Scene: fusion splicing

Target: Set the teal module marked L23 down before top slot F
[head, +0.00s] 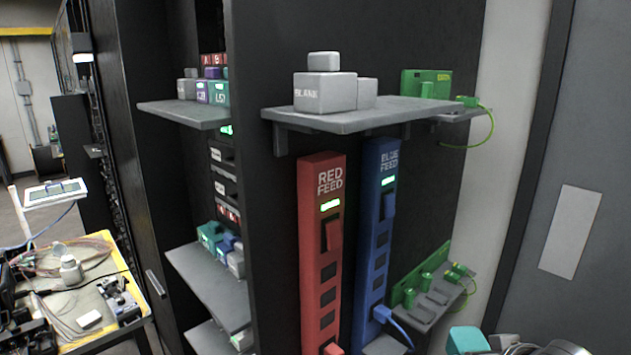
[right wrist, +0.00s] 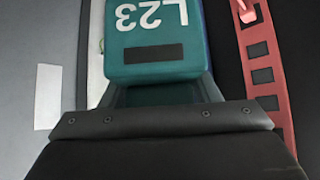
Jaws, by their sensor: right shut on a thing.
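The teal module marked L23 (right wrist: 155,50) fills the upper middle of the right wrist view, its label upside down there. My right gripper (right wrist: 160,118) is shut on it. In the head view a teal block (head: 467,340) shows at the bottom right edge, beside my right gripper (head: 505,342), which is mostly cut off. They are in front of the rack's right side, near the grey door. No slot marked F is readable. A left upper shelf (head: 185,117) holds small modules below letter tags, partly hidden by the black panel. My left gripper is not in view.
A red feed strip (head: 310,235) and a blue feed strip (head: 368,240) stand on the black panel. A grey shelf (head: 390,112) above them bears blank blocks (head: 325,92) and a green board (head: 425,80). A lower left shelf (head: 205,285) holds more modules. Green cables hang at right.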

